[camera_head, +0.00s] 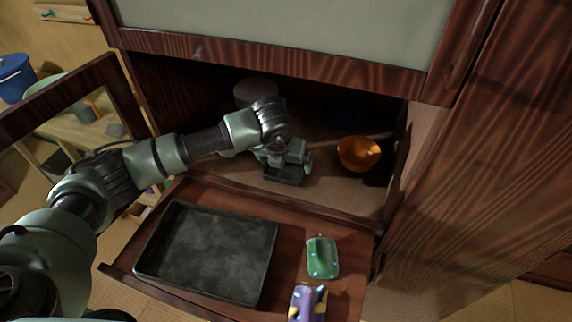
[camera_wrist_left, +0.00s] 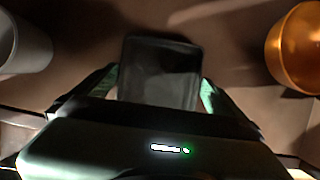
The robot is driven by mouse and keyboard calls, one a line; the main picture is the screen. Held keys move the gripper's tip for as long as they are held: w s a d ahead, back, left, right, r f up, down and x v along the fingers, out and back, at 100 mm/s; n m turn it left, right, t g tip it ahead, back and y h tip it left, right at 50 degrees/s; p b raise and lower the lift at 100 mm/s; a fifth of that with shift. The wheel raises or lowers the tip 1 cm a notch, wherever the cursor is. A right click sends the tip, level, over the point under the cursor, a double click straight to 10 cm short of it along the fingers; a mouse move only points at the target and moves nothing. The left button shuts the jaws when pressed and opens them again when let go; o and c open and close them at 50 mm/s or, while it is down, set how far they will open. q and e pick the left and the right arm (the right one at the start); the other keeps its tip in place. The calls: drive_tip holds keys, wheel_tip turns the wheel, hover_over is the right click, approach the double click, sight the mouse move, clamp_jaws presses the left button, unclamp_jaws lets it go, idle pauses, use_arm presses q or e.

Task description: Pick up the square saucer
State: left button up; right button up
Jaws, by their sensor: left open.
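The square saucer (camera_head: 283,177) is small, dark and shallow. It lies on the cabinet's inner floor, partly hidden under my left gripper (camera_head: 287,156). In the left wrist view the saucer (camera_wrist_left: 160,68) appears as a dark square with rounded corners. There my left gripper (camera_wrist_left: 158,92) is open, with one green-edged finger on each side of the saucer's near part. I cannot tell whether the fingers touch it. The gripper body hides the saucer's near edge. My right gripper is not in view.
An orange bowl (camera_head: 358,153) stands right of the saucer, and a pale round container (camera_head: 256,92) stands behind to the left. A dark blue object sits in shadow at the back. In front, a black tray (camera_head: 205,252), a green item (camera_head: 322,257) and a purple-yellow item (camera_head: 308,302) lie on the wooden surface.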

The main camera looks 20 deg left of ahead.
use_arm(q)
drive_tip(key=shift+f+b, duration=0.2)
drive_tip(key=shift+b, duration=0.15)
idle(0.4)
drive_tip(key=c, duration=1)
drive_tip(key=shift+r, duration=0.15)
